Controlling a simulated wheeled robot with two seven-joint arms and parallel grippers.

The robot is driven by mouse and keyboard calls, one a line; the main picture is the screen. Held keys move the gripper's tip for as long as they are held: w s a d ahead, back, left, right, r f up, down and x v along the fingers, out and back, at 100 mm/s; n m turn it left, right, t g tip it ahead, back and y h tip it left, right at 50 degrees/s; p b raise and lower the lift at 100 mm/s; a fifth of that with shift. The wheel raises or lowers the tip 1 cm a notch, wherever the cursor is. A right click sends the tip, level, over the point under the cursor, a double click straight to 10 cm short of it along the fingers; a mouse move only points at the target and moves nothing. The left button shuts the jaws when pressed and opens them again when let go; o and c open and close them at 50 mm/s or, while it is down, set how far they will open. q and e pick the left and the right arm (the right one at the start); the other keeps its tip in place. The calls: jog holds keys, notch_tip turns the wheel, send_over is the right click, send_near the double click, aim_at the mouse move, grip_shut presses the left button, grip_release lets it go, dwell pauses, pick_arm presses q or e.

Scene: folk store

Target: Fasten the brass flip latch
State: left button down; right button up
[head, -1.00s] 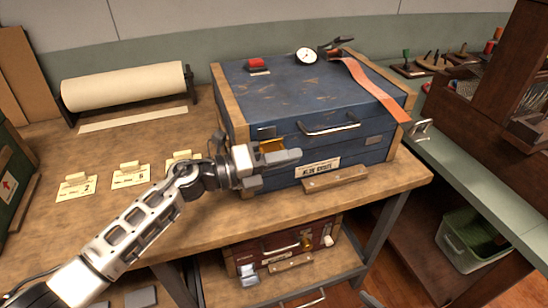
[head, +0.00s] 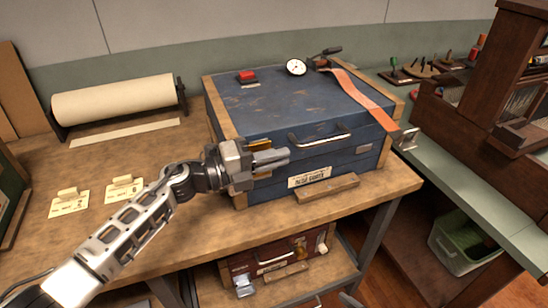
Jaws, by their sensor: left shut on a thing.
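The blue chest (head: 290,110) with wooden corner strips stands shut on the workbench. The brass flip latch (head: 262,144) shows only as a small golden patch on the left part of the chest's front; the rest is hidden by my left gripper. My left gripper (head: 272,159) reaches in from the left, at the chest's front left, with its jaws shut on the latch. Whether the latch is seated on its catch cannot be seen.
A metal carry handle (head: 320,136) sits right of my gripper on the chest's front. A wooden block (head: 328,188) lies before the chest. An orange strap (head: 362,97) and a dial gauge (head: 296,67) lie on the lid. The bench left of the chest is mostly clear, with paper tags (head: 124,188).

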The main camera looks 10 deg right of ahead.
pick_arm(q)
jog(key=shift+w+r, duration=0.2)
jog(key=shift+r, duration=0.2)
jog(key=c, duration=1.5)
grip_release()
jog(key=shift+c, duration=0.2)
jog(key=shift+f, duration=0.15)
jog(key=shift+s+f, duration=0.1)
jog(key=s+a+b, duration=0.1)
jog(key=a, duration=0.4)
jog(key=s+a+b, duration=0.1)
jog(key=a, duration=0.4)
jog(key=s+a, duration=0.1)
jog(key=a, duration=0.4)
jog(key=shift+a+b, duration=0.35)
jog(key=shift+b, duration=0.05)
